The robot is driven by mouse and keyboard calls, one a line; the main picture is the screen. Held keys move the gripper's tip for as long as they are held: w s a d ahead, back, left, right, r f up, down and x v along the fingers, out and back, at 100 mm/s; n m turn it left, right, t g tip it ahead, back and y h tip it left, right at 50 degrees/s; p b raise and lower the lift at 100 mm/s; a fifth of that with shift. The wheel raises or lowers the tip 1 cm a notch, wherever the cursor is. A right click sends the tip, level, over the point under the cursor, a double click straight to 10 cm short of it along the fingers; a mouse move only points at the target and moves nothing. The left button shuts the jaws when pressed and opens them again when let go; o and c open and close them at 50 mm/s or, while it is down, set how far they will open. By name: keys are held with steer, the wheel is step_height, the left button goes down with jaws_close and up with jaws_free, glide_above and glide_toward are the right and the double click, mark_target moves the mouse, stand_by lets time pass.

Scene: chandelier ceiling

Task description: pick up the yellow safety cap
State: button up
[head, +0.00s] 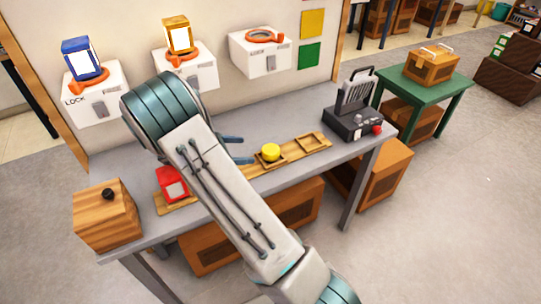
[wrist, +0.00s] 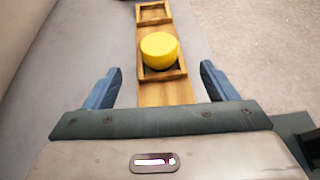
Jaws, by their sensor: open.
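The yellow safety cap (head: 271,152) is a short round cylinder sitting in a square section of a long wooden tray (head: 290,158) on the grey workbench. In the wrist view the yellow cap (wrist: 159,49) lies ahead of my gripper, roughly midway between the fingers. My gripper (head: 238,150) is open and empty, its two blue fingers left of the cap in the head view. In the wrist view the fingers of my gripper (wrist: 162,85) are spread wider than the cap and do not touch it.
A red object (head: 172,184) sits at the tray's left end, and an empty section (head: 311,143) is at its right. A wooden box (head: 106,218) and a dark device (head: 353,120) stand at the bench ends. Lock boxes (head: 95,92) line the wall behind.

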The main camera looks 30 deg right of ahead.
mark_target(269, 150)
steer(key=x, duration=0.7)
steer(key=shift+d+f+p, duration=0.1)
steer(key=shift+d+p, duration=0.1)
steer(key=shift+p, duration=0.1)
steer(key=shift+p+x, duration=0.5)
steer(key=shift+x, duration=2.4)
steer(key=shift+w+a, duration=0.1)
steer(key=shift+w, duration=0.1)
steer(key=c, duration=1.1)
